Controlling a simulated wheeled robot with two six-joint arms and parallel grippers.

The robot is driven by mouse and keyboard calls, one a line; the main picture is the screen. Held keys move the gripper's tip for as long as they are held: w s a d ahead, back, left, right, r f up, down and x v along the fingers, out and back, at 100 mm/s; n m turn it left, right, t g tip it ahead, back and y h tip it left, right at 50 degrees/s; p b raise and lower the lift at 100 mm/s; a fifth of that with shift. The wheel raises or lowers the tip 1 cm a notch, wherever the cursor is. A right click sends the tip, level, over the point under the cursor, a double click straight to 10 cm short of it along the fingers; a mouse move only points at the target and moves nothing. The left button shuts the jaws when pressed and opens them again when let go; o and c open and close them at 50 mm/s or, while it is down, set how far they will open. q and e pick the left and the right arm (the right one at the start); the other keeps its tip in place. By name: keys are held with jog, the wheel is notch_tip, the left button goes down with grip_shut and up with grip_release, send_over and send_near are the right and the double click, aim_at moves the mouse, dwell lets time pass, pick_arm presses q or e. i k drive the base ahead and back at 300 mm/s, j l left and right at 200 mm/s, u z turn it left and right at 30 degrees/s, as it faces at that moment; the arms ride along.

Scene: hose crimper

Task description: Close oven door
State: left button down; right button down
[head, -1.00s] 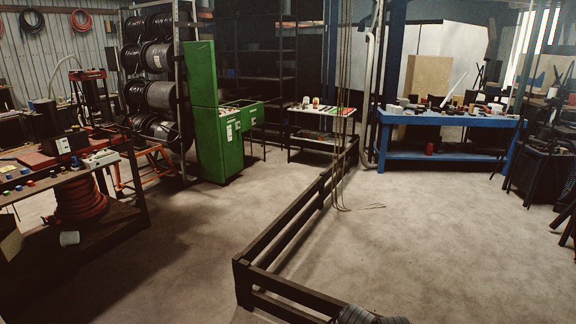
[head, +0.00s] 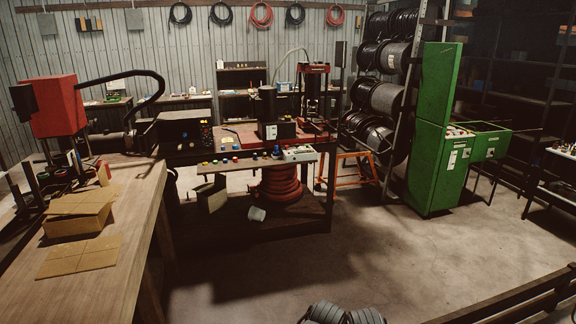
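I cannot make out an oven or an oven door for certain in the head view. A dark box with small coloured lights or knobs on its front (head: 186,136) stands at the far end of the wooden bench; I cannot tell what it is. A tall green cabinet (head: 430,135) stands at the right, with an open green bin or drawer part (head: 490,146) beside it. Neither of my grippers is in view.
A wooden workbench (head: 120,225) with cardboard boxes (head: 78,215) runs along the left. A machine table with a red hose coil (head: 281,190) stands ahead. Hose reels (head: 388,97) stand behind.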

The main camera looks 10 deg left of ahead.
aim_at(148, 139)
jog(key=i+j+u, duration=0.2)
jog(key=i+u, duration=0.15)
jog(key=i, duration=0.2)
jog(key=i+u, duration=0.35)
jog(key=i, duration=0.2)
jog(key=i+l+u, duration=0.1)
jog(key=i+u, duration=0.25)
jog(key=i, duration=0.25)
jog(key=i+l+u, duration=0.15)
jog(key=i+u, duration=0.3)
jog(key=i+l+u, duration=0.35)
jog(key=i+u, duration=0.15)
jog(key=i+l+u, duration=0.6)
jog(key=l, duration=0.2)
jog(key=i+l+u, duration=0.1)
jog(key=i+l, duration=0.2)
jog(key=l, duration=0.05)
